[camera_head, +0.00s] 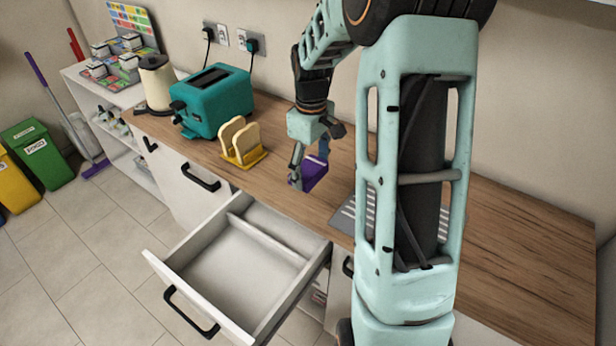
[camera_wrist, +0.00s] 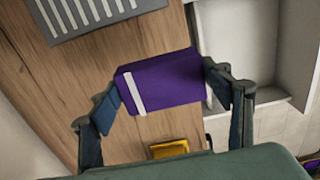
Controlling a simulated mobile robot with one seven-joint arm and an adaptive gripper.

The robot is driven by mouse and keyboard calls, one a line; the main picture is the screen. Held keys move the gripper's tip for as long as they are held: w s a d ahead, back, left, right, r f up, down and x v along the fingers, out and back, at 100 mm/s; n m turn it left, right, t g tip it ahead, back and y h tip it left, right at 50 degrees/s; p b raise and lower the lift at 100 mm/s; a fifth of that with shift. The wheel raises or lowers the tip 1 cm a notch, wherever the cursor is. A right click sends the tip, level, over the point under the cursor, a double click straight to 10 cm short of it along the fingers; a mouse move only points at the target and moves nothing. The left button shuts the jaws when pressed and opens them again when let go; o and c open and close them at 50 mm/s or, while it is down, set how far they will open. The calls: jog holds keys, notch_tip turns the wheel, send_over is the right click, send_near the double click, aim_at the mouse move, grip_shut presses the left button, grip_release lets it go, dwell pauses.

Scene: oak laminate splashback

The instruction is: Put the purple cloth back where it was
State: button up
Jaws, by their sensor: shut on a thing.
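The purple cloth (camera_wrist: 165,82) is a folded block with a white stripe near one end. In the wrist view it sits between the two fingers of my gripper (camera_wrist: 170,100), which is shut on it. In the head view the cloth (camera_head: 314,172) is at my gripper (camera_head: 309,172), over the wooden counter behind the open drawer. I cannot tell whether the cloth touches the counter. The open drawer (camera_head: 252,243) looks empty and has a divider; part of it also shows in the wrist view (camera_wrist: 240,35).
A yellow toast rack (camera_head: 245,158) with bread stands left of my gripper, with a teal toaster (camera_head: 215,103) and a cream kettle (camera_head: 156,85) behind. A grey slotted drainer (camera_head: 345,216) lies to the right, partly behind my arm. The counter's right end is clear.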

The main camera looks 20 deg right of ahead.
jog(key=w+f, duration=0.2)
jog(key=w+d+f, duration=0.1)
jog(key=f, duration=0.1)
jog(key=w+f, duration=0.2)
jog(key=shift+w+d+f+p, duration=0.2)
jog(key=shift+w+d+p, duration=0.05)
jog(key=shift+w+p, duration=0.1)
jog(key=shift+f, duration=1.5)
jog(key=shift+f, duration=0.25)
jog(key=o, duration=1)
jog(key=shift+r, duration=0.1)
jog(key=shift+r, duration=0.1)
notch_tip(320, 180, up, 12)
jog(key=shift+r, duration=0.1)
